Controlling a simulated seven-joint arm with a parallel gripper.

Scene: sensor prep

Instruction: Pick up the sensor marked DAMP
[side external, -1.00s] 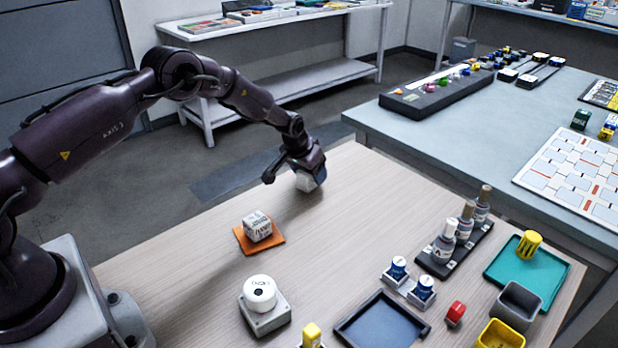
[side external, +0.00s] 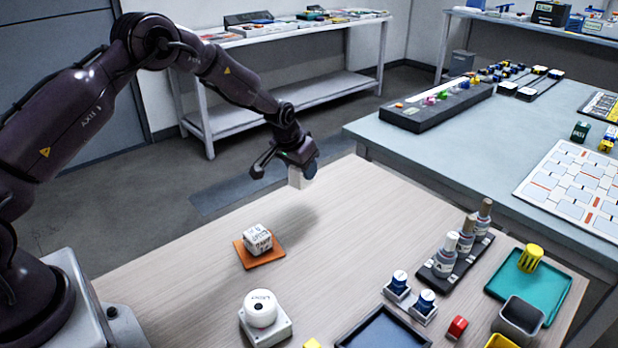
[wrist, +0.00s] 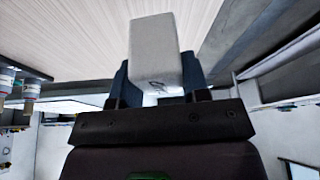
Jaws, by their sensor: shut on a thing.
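My gripper (side external: 303,172) is shut on a pale block (side external: 295,179) and holds it in the air above the far edge of the wooden table. In the wrist view the block (wrist: 153,45) sits between the two blue fingers, with a small dark mark on its lower face that I cannot read. A white cube with black lettering (side external: 257,239) sits on an orange mat, apart from my gripper. A round white device on a square base (side external: 261,308) stands nearer the front. I cannot read DAMP on any of these.
A dark rack with several bottles (side external: 443,255), blue-topped pieces (side external: 398,283), a red cylinder (side external: 457,327), a teal tray (side external: 505,287) with a yellow piece, a grey bin (side external: 519,318) and a dark tray (side external: 385,330) fill the right side. The table's middle is clear.

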